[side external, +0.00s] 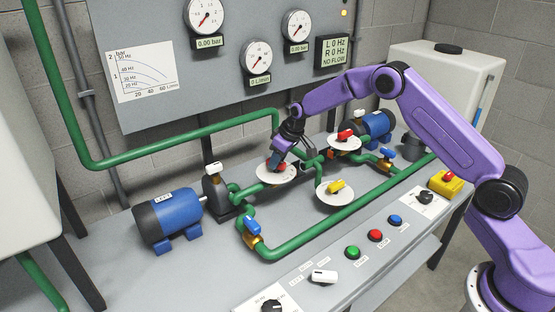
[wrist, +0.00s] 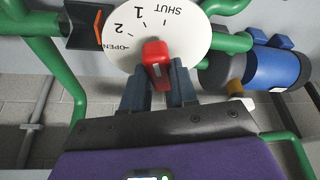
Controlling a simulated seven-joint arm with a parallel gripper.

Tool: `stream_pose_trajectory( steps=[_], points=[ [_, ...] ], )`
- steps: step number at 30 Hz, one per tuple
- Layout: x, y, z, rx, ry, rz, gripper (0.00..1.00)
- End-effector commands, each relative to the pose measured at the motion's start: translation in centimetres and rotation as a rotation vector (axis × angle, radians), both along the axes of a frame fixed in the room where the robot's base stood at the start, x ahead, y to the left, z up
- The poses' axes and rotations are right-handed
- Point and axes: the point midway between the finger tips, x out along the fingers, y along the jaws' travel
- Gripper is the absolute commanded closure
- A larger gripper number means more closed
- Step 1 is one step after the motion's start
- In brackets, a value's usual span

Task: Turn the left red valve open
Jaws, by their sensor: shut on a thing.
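The left red valve has a red handle (wrist: 156,60) over a round white dial (wrist: 125,35) marked SHUT, 1, 2 and OPEN. In the side view the same red handle (side external: 279,168) sits on its white disc, mostly behind my gripper (side external: 281,158). In the wrist view my gripper (wrist: 158,88) is shut on the handle, with one dark finger on each side.
A second red valve (side external: 345,135) stands behind to the right, and a yellow valve (side external: 336,186) in front. Green pipes (side external: 310,237), a left blue motor (side external: 168,217) and a right blue motor (side external: 377,123) surround them. The display (side external: 333,52) reads 0 Hz and NO FLOW.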

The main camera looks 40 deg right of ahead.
Motion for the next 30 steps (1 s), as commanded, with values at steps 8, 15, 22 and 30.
stream_pose_trajectory(
  steps=[8,15,22,30],
  points=[
    [0.01,-0.07,-0.2,0.001,0.004,0.233,1.0],
    [0.12,-0.17,-0.23,0.001,0.004,0.458,1.0],
    [0.23,-0.23,-0.26,0.001,0.004,0.678,1.0],
    [0.36,-0.29,-0.28,0.0,0.003,0.923,1.0]
  ],
)
